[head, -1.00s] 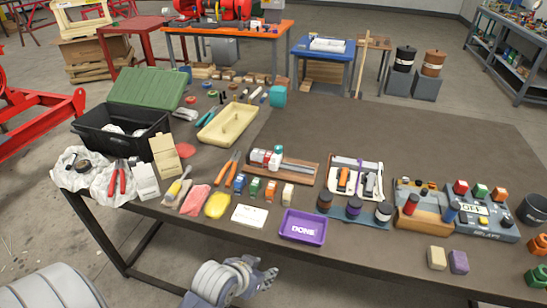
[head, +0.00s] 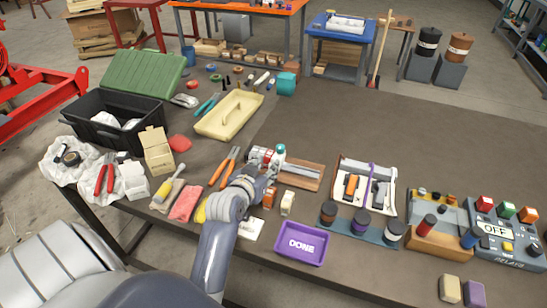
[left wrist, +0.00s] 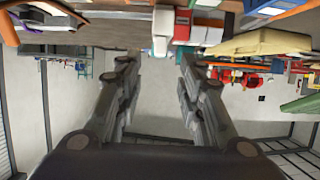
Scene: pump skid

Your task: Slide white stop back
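A small white block (head: 288,203) stands on the brown table at the right end of a row of small coloured blocks. An orange block (head: 269,199) stands just left of it. Behind is a wooden board with a silver rail (head: 304,169) and a red-and-white part at its left end (head: 262,156). I cannot tell for sure which white piece is the stop. My left gripper (head: 262,178) is over the row, hiding its left blocks. In the left wrist view its fingers (left wrist: 158,62) are apart and empty, with a white block (left wrist: 162,25) beyond them. My right gripper is not seen.
A purple DONE tray (head: 302,243) is at the front edge. Orange pliers (head: 224,165) and a yellow tray (head: 228,114) are to the left. The table's back right is clear.

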